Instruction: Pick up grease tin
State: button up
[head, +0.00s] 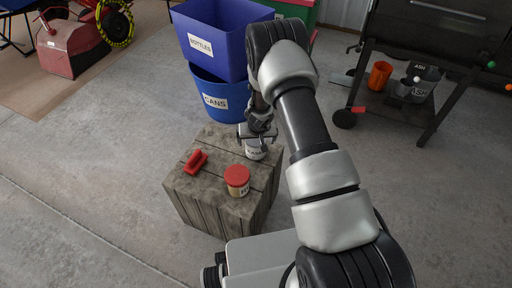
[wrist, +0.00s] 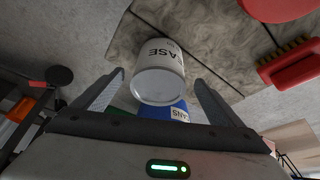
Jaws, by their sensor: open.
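The grease tin (head: 255,153) is a white can with dark lettering, standing on the wooden block (head: 188,202) near its back right edge. In the wrist view the tin (wrist: 160,62) shows part of the word "GREASE" and its pale round end. In the wrist view my gripper (wrist: 160,80) is open, with one finger on each side of the tin. Gaps show between the tin and both fingers.
A red-lidded jar (head: 237,183) and a red brush (head: 196,162) stand near the tin on the block. Blue bins labelled BOTTLES (head: 222,45) and CANS (head: 212,97) are behind. A black grill (head: 420,50) is at right. Concrete floor is clear at left.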

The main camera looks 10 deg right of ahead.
jog(key=x, duration=0.2)
jog(key=b+x, duration=0.1)
jog(key=x, duration=0.2)
jog(key=shift+w, duration=0.3)
jog(key=shift+c, duration=0.2)
jog(key=shift+r, duration=0.1)
jog(key=c, duration=1.4)
